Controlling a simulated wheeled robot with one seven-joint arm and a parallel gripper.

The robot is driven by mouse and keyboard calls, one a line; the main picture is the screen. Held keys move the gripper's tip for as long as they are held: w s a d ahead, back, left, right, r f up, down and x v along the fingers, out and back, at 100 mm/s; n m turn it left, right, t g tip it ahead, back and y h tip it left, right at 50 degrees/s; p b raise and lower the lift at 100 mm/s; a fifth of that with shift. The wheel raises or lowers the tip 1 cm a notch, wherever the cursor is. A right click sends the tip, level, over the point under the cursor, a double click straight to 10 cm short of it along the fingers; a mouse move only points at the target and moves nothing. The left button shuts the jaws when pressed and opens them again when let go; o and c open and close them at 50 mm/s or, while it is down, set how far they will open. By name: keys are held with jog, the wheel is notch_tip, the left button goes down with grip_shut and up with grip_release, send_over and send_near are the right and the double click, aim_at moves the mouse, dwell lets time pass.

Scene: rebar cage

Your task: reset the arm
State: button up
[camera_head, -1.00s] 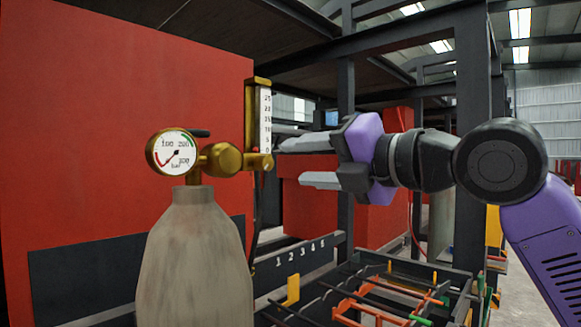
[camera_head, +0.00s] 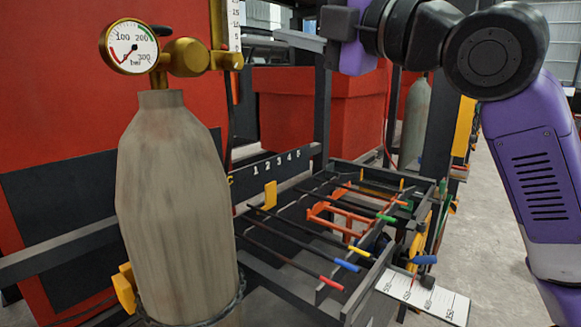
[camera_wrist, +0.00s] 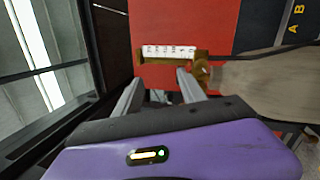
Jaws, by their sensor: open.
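My gripper (camera_head: 300,38) is at the top of the head view, on the end of my purple and black arm. The grey gas cylinder (camera_head: 170,190) stands at the left in the head view, with a round pressure gauge (camera_head: 129,46) on top.
A dark rack (camera_head: 290,275) with coloured-tip rods and orange frames lies below my arm. A numbered rail (camera_head: 275,163) runs behind it. Red panels (camera_head: 60,100) stand at the left and back. A second cylinder (camera_head: 414,125) stands farther back. Grey floor is open at right.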

jog(key=d+f+m+t+h, duration=0.3)
jog(key=d+f+m+t, duration=0.6)
jog(key=m, duration=0.6)
jog(key=s+d+f+m+t+h, duration=0.1)
jog(key=s+d+f+m+h, duration=0.3)
jog(key=f, duration=0.3)
jog(key=s+d+f+m+h, duration=0.1)
jog(key=d+f+m+h, duration=0.15)
jog(key=f+m, duration=0.35)
jog(key=s+d+f+m+t+h, duration=0.1)
jog(key=s+d+f+m+h, duration=0.2)
jog(key=f, duration=0.6)
jog(key=s+f+g+h, duration=0.1)
jog(key=s+f+g, duration=0.2)
jog(key=s+f, duration=0.6)
jog(key=s+d+f+m+g+h, duration=0.1)
jog(key=s+f+g, duration=0.2)
jog(key=s+f, duration=0.6)
jog(key=s+f+m+g+h, duration=0.1)
jog(key=s+f+g, duration=0.3)
jog(key=s+f, duration=0.5)
jog(key=s, duration=0.9)
jog(key=shift+d+f, duration=0.15)
jog(key=shift+d, duration=0.05)
